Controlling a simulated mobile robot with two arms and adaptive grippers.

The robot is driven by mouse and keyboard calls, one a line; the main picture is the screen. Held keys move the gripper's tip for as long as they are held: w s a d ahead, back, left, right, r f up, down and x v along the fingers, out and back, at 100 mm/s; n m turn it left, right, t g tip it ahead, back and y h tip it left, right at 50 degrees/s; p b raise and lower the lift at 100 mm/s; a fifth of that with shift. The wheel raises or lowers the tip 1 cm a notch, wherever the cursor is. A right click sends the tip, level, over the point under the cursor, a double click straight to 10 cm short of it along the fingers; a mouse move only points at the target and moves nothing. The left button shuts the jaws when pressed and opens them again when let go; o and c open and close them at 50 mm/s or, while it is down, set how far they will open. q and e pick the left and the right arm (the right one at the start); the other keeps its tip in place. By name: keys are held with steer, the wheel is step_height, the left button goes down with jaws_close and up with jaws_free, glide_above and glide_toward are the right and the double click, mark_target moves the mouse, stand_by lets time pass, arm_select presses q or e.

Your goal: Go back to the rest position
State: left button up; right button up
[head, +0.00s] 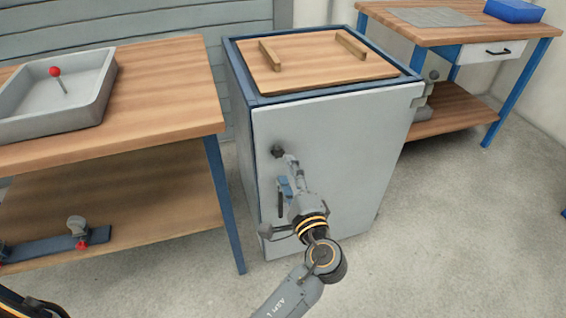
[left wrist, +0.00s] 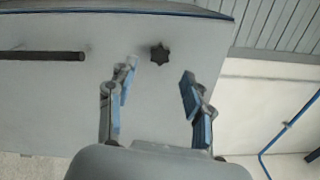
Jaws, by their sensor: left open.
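My left gripper (head: 288,172) is in front of the pale grey door (head: 355,160) of a blue-framed cabinet (head: 243,118). In the left wrist view its two blue-padded fingers (left wrist: 158,76) are spread apart with nothing between them. A dark star-shaped knob (head: 278,151) on the door lies just beyond the fingertips; it also shows in the left wrist view (left wrist: 160,52), and I see no grip on it. A dark bar handle (head: 280,204) on the door is partly hidden by the gripper. The door looks shut. My right gripper is not in view.
A workbench (head: 150,90) with a grey tray (head: 85,105) and a red-topped lever (head: 56,72) stands at the left. Another bench (head: 450,35) with a blue box (head: 514,10) stands at the back right. Grey floor (head: 450,230) is clear at the right.

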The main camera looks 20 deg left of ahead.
arm_select(q)
steer(key=shift+v, duration=1)
